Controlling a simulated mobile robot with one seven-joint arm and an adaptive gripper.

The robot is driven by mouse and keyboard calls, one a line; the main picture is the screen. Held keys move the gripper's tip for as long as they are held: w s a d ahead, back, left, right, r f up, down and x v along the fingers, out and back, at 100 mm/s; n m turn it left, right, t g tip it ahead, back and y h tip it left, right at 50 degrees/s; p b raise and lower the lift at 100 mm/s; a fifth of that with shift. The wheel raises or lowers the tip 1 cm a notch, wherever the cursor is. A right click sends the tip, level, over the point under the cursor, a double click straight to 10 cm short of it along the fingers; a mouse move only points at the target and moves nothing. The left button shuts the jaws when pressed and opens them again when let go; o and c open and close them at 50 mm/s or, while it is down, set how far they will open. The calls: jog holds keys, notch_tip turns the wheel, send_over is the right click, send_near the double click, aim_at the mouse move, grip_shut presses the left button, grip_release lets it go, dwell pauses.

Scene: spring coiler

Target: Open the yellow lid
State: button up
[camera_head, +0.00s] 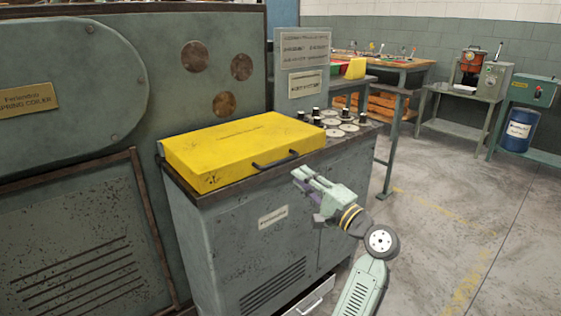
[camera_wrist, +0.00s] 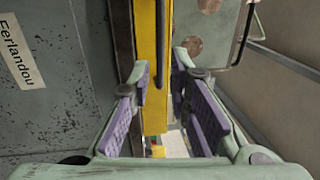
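The yellow lid (camera_head: 230,148) lies flat and closed on top of the grey cabinet (camera_head: 260,230). In the wrist view, the lid (camera_wrist: 152,70) shows as a yellow strip beyond the purple finger pads of my gripper (camera_wrist: 160,80). The fingers are spread apart with nothing between them.
The large spring coiler machine (camera_head: 80,90) stands left of and behind the cabinet. Round dials and black knobs (camera_head: 340,122) sit right of the lid, with a sign panel (camera_head: 302,65) behind. A drawer (camera_head: 310,298) stands slightly out below. The floor (camera_head: 450,230) at right is clear.

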aim_at(280, 161)
jog(key=p+x, duration=0.1)
jog(key=x, duration=0.8)
jog(key=shift+w, duration=0.1)
jog(key=shift+c, duration=0.3)
grip_shut()
